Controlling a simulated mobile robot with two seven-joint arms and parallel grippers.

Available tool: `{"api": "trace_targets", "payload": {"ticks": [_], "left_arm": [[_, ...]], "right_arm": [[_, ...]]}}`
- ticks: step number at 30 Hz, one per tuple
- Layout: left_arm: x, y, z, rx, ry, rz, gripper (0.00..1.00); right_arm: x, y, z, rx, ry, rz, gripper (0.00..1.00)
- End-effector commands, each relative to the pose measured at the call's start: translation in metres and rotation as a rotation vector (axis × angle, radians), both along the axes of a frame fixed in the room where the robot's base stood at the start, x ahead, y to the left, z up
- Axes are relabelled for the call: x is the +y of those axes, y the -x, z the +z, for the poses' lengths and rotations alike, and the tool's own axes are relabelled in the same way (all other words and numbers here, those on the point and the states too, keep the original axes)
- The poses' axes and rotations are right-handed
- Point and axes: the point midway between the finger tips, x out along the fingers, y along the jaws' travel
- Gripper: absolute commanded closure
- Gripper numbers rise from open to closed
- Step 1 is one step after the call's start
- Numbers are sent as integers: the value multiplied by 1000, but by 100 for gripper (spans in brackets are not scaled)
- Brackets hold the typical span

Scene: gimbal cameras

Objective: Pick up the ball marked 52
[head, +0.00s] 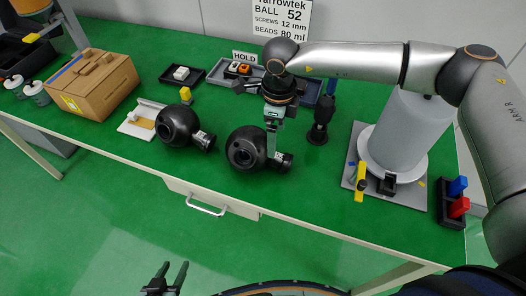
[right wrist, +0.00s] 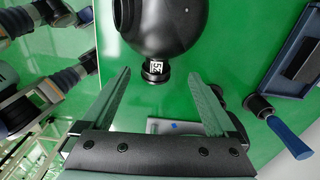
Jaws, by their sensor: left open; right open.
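Two black balls with short necks lie on the green bench, a left ball (head: 174,124) and a right ball (head: 244,149). Each has a small white label by its neck, too small to read in the head view. My right gripper (head: 272,150) points down at the right ball's neck. In the right wrist view a black ball (right wrist: 165,25) with a sideways two-digit label (right wrist: 156,68) is ahead; I cannot read its second digit surely. The neck shows between the open, empty fingers of my right gripper (right wrist: 161,75). My left gripper (head: 174,276) is open and empty, low before the bench.
A cardboard box (head: 92,86) is at the left. Small trays (head: 183,76), a dark upright tool (head: 320,120) and a grey cylinder (head: 398,125) stand around.

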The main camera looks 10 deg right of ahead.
Motion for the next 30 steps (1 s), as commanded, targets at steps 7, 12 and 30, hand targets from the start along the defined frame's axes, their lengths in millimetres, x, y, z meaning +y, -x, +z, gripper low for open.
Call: {"api": "trace_targets", "payload": {"ticks": [7,12,30], "left_arm": [[0,0,4,0,0,0,50],[0,0,12,1,-1,-1,50],[0,0,13,1,-1,-1,50]], "right_arm": [[1,0,-22,0,-1,1,7],[5,3,-44,4,-1,0,7],[6,2,-72,0,-4,0,21]]}}
